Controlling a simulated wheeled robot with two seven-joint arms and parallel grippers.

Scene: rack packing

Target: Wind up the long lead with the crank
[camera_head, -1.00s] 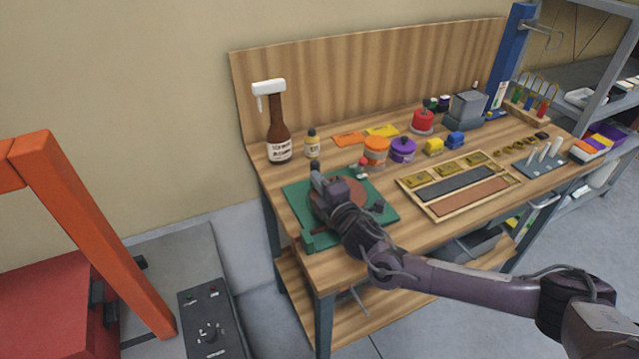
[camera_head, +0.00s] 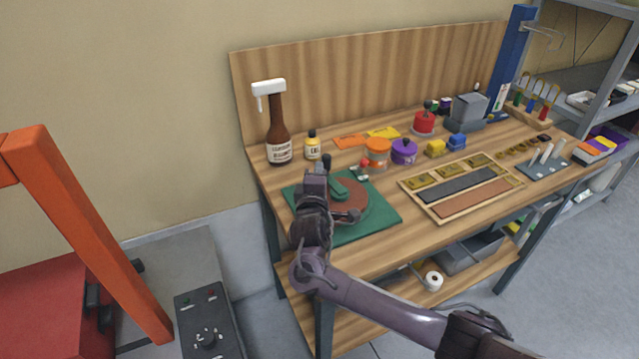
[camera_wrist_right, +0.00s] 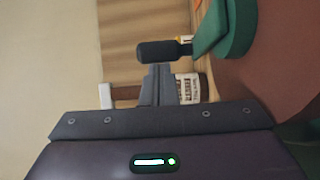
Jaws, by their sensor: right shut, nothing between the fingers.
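The winder stands at the bench's left front, with a green base (camera_head: 375,222) and a red-brown disc (camera_head: 352,200). Its green crank arm (camera_head: 338,187) lies across the disc and ends in an upright black handle (camera_head: 326,162). My right gripper (camera_head: 320,174) is shut and empty beside this handle. In the right wrist view, the shut fingers (camera_wrist_right: 159,78) point at the black handle (camera_wrist_right: 163,50); I cannot tell whether they touch it. The crank arm (camera_wrist_right: 228,32) and disc (camera_wrist_right: 280,70) are at the right there. I cannot make out the long lead. My left gripper is out of view.
A wooden tray (camera_head: 438,212) lies further right. An orange frame (camera_head: 85,230) rises at left.

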